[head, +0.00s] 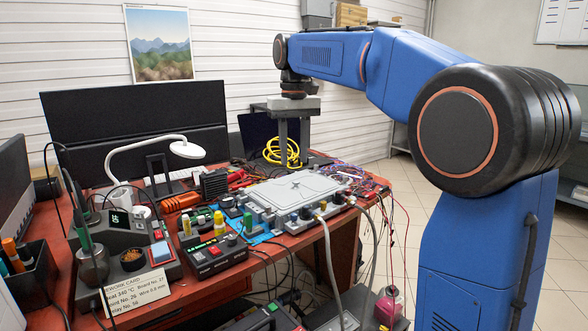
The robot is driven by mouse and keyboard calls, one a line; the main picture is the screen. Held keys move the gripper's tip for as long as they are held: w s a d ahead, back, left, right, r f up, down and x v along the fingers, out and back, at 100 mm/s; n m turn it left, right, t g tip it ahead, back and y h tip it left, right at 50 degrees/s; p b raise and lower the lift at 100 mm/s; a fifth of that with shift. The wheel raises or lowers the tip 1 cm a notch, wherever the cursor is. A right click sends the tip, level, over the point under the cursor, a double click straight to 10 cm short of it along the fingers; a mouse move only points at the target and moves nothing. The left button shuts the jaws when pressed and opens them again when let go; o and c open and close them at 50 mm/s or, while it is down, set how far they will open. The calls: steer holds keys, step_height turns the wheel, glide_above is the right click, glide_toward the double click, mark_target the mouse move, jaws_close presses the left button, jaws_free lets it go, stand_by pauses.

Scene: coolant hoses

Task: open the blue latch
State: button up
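A pale grey box with a flat lid (290,192) lies on the red-brown desk. Along its front edge are several small coupling parts with hoses. They are too small to tell for sure which one is the blue latch; a dark bluish piece (305,213) shows among them. My gripper (294,158) points down above and behind the box, apart from it. The fingertips are close in the picture to a yellow cable coil behind.
Grey hoses (328,258) run from the box's front over the desk edge. A dark instrument with a yellow-capped bottle (218,224) stands left of the box. Loose wires (372,190) lie to the right. A white lamp (186,149) and monitor (135,120) stand behind left.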

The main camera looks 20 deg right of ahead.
steer(key=n, duration=0.5)
glide_toward(294, 214)
steer(key=shift+n, duration=0.3)
step_height(294, 214, down, 8)
steer(key=shift+f, duration=0.1)
stand_by(0.3)
jaws_close()
